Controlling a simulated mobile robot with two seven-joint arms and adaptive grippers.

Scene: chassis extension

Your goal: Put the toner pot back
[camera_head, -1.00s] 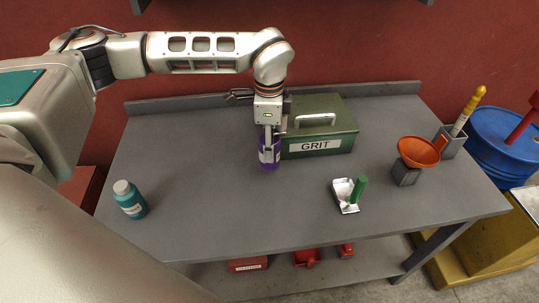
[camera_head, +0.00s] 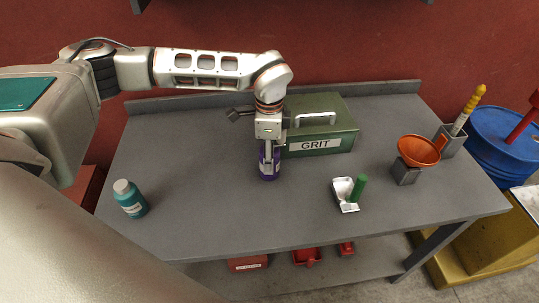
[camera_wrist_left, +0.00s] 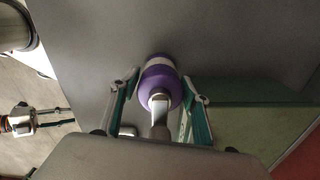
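A purple pot (camera_head: 268,170) with a pale label stands upright in front of the green box's left end in the head view. It also shows between the fingers in the left wrist view (camera_wrist_left: 160,88). My left gripper (camera_head: 268,158) comes down from above with a finger on each side of the pot, and looks shut on it. I cannot tell whether its base touches the bench. My right gripper (camera_wrist_left: 62,116) shows small at the left of the left wrist view, empty, fingers apart, far from the pot.
On the grey bench (camera_head: 210,210) are a teal bottle (camera_head: 130,200), a green GRIT box (camera_head: 325,130), a white scoop with a green handle (camera_head: 357,188), an orange funnel (camera_head: 418,150) and a brush holder (camera_head: 448,143). The bench's middle front is clear.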

